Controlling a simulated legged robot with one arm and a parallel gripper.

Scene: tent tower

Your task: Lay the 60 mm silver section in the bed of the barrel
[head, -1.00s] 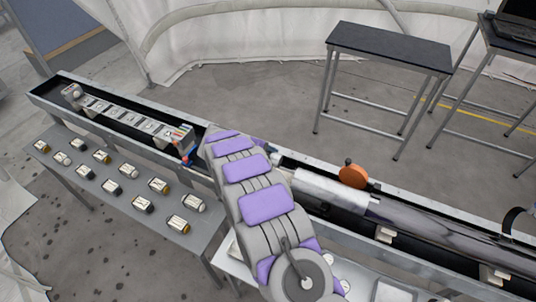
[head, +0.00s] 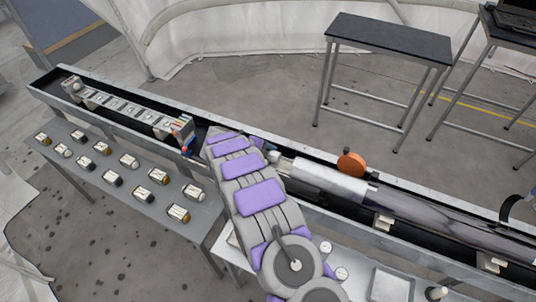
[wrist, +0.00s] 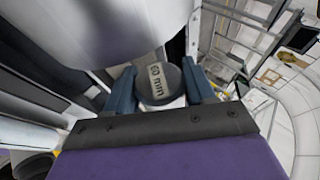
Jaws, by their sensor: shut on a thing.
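In the wrist view my gripper (wrist: 158,90) is shut on a short silver section (wrist: 157,84) whose label reads "60 mm". Its blue fingers stand on either side of it. A large smooth pale cylinder (wrist: 95,22) fills the upper left of that view, close to the held section. In the head view the barrel (head: 440,222) is a long grey tube lying in a long metal trough, with a lighter silver sleeve (head: 328,180) at its left end. My arm crosses the trough left of that sleeve and hides most of my gripper; the held section is not clearly seen there.
An orange knob (head: 351,163) rises beside the sleeve. A row of labelled blocks (head: 125,107) sits in the trough's left part. A grey side table (head: 80,190) carries several small labelled cylinders. A dark-topped stand (head: 388,38) is behind, with open floor before it.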

